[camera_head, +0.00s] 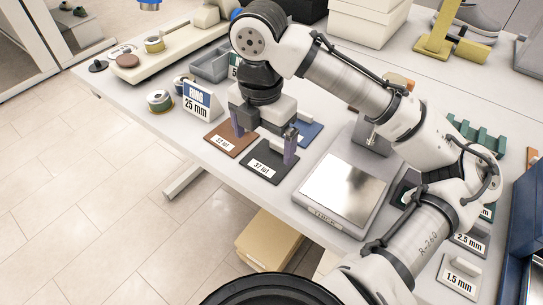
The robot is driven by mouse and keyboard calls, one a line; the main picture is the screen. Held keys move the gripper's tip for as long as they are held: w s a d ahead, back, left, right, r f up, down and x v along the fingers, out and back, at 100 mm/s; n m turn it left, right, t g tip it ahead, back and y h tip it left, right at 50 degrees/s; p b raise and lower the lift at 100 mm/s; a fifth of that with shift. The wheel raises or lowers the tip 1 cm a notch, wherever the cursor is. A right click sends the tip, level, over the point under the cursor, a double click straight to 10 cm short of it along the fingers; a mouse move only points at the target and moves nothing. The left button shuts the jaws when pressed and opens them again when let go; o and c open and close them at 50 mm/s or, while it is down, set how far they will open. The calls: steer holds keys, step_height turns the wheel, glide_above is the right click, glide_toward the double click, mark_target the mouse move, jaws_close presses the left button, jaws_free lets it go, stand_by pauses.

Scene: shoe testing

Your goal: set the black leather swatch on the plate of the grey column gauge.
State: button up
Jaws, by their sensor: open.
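The black leather swatch (263,172) lies flat on the white table near its front edge, with a white tag on it. My gripper (264,148) is open over the swatch, with one purple finger toward its left side and one toward its right. No swatch is between the fingers above the table, and I cannot tell whether the tips touch anything. The grey gauge stands to the right; its bare, shiny plate (342,187) faces up, and its column (370,138) rises behind, partly hidden by my arm.
A brown swatch (229,141) lies left of the black one, and a blue swatch (309,131) lies behind. A 25 mm sign (197,103) and a tape roll (160,101) stand to the left. Signed blocks (460,275) stand right of the gauge. A box (268,242) is below the table.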

mark_target(263, 168)
steer(key=shift+s+a+f+p, duration=0.1)
steer(key=shift+f+p, duration=0.1)
steer(key=shift+f, duration=1.25)
steer(key=shift+s+a+f+p, duration=0.1)
steer(key=shift+f+p, duration=0.1)
steer(key=shift+f, duration=1.25)
steer(key=shift+f, duration=0.15)
steer(key=c, duration=0.7)
steer(key=shift+d, duration=0.1)
